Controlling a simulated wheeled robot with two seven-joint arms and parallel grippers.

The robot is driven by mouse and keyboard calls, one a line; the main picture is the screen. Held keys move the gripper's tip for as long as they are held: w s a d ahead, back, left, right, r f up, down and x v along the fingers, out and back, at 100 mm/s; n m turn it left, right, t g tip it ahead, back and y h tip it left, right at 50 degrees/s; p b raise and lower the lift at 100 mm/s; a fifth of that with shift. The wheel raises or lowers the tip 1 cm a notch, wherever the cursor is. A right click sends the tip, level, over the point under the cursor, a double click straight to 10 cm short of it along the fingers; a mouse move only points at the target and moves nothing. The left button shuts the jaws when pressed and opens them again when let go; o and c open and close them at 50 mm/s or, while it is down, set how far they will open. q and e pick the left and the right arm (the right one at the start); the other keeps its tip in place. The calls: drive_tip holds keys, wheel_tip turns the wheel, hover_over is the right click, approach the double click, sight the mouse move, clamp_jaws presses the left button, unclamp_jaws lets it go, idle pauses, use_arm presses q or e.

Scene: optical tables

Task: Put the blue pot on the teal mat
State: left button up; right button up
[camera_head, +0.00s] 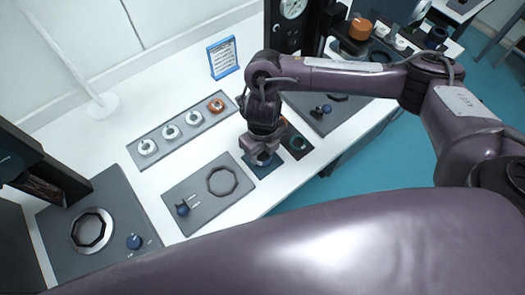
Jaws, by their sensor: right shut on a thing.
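My right gripper (262,157) points down over the dark teal mat (268,169) at the front edge of the white table. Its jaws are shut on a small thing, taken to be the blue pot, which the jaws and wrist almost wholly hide. I cannot tell whether that thing touches the mat. The mat shows around the gripper. My left gripper is out of view.
A grey panel with a dark ring (223,181) lies left of the mat. A black square with a teal ring (298,143) lies right of it. A grey tray (183,132) of several rings and a blue-framed sign (223,58) are behind. An orange pot (360,28) stands farther back.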

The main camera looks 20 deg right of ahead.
drive_tip(key=shift+f, duration=0.4)
drive_tip(key=shift+f, duration=0.15)
drive_tip(key=o, duration=1)
drive_tip(key=shift+r, duration=0.35)
wheel_tip(320, 180, up, 12)
drive_tip(key=p, duration=0.1)
drive_tip(key=shift+f, duration=0.15)
